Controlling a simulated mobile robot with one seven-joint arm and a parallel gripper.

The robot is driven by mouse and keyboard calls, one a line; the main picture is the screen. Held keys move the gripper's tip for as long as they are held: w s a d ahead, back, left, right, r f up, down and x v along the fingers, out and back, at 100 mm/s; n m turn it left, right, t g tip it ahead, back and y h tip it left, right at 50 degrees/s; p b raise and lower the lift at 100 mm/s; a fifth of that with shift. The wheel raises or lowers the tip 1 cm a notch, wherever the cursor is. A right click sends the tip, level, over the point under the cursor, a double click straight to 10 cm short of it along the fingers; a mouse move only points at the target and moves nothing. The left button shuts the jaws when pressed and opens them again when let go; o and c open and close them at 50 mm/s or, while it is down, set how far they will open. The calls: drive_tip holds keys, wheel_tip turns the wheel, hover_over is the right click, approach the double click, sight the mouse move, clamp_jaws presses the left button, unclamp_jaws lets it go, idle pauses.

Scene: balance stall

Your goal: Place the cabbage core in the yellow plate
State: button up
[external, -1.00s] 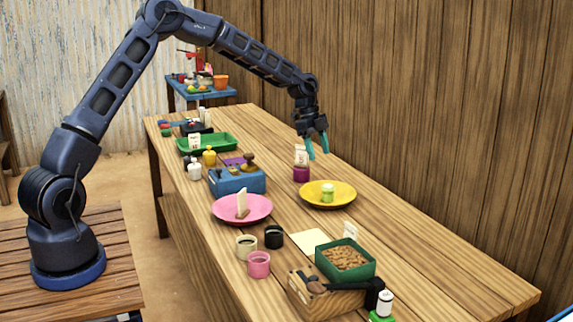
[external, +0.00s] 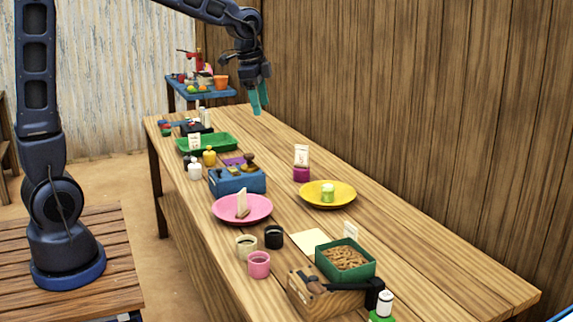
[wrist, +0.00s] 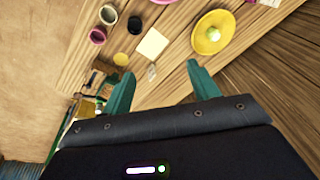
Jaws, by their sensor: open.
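The cabbage core (external: 327,192) is a small pale-green piece. It rests in the yellow plate (external: 346,201), which lies on the right half of the long wooden table. In the wrist view the core (wrist: 213,34) shows near the middle of the yellow plate (wrist: 203,47). My gripper (external: 259,103) is raised above the far part of the table, well away from the plate. Its teal fingers are apart with nothing between them, as the wrist view also shows (wrist: 157,85).
A pink plate (external: 228,214) with a card is left of the yellow one. A blue box (external: 237,183), green tray (external: 222,143), cups (external: 259,265) and a green bin (external: 327,266) of brown pieces stand along the table. A wooden wall borders the right side.

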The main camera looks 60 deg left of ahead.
drive_tip(key=s+d+r+n+t, duration=0.1)
drive_tip(key=s+n, duration=0.6)
drive_tip(key=s, duration=2.4)
drive_tip(key=shift+s+d+t, duration=0.35)
drive_tip(key=shift+d+t, duration=0.35)
drive_tip(key=shift+d, duration=0.2)
drive_tip(key=shift+r, duration=0.1)
